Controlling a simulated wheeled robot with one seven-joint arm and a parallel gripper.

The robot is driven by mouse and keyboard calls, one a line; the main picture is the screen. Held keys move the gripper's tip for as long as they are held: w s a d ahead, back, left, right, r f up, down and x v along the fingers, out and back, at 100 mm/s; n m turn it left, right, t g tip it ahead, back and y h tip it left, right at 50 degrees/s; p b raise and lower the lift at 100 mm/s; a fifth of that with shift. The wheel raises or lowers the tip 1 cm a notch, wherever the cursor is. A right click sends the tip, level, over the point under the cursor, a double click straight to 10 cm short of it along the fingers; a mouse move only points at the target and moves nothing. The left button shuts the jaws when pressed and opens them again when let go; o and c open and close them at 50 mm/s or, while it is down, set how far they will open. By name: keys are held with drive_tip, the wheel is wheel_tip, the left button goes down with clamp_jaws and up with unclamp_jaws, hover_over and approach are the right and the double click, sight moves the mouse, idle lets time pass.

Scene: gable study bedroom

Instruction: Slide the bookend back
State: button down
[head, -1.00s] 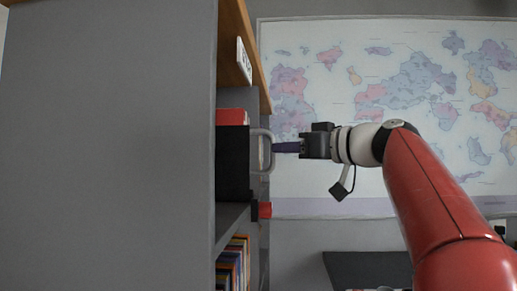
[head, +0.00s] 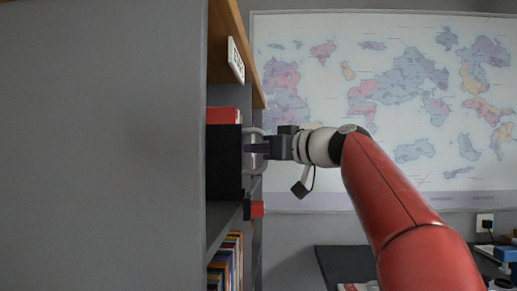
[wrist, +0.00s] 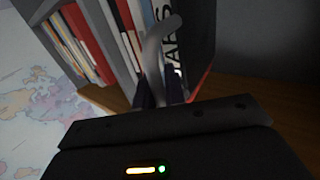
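A black, slab-like bookend (head: 224,162) stands on a shelf of the grey bookcase at the left in the head view. A grey loop handle (head: 256,172) sticks out from its right side. My gripper (head: 253,148) is level with the handle, its fingertips overlapping it in this view. In the wrist view the grey handle (wrist: 153,48) runs down between the two dark fingers of my gripper (wrist: 160,93). The fingers stand apart on either side of it; contact is hard to see. The dark slab (wrist: 199,32) is beyond, beside upright books.
A red book (head: 222,113) shows above the bookend. A white label (head: 236,59) hangs on the wooden shelf edge above, and a small red part (head: 257,209) juts out below. Several books (head: 226,262) fill the lower shelf. A wall map (head: 385,110) hangs behind my arm.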

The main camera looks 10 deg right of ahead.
drive_tip(key=shift+s, duration=0.1)
drive_tip(key=shift+s+a+f+b, duration=0.15)
drive_tip(key=shift+s+b, duration=0.15)
drive_tip(key=shift+b, duration=0.2)
drive_tip(key=s+a+b, duration=0.3)
drive_tip(key=s+b, duration=0.2)
drive_tip(key=s, duration=0.5)
drive_tip(key=s+a+b, duration=0.3)
drive_tip(key=s+b, duration=0.2)
drive_tip(key=s, duration=0.5)
drive_tip(key=shift+s+a+r, duration=0.2)
drive_tip(key=shift+s+a, duration=0.15)
drive_tip(key=c, duration=1.7)
unclamp_jaws()
drive_tip(key=shift+c, duration=0.2)
drive_tip(key=shift+s+d, duration=0.1)
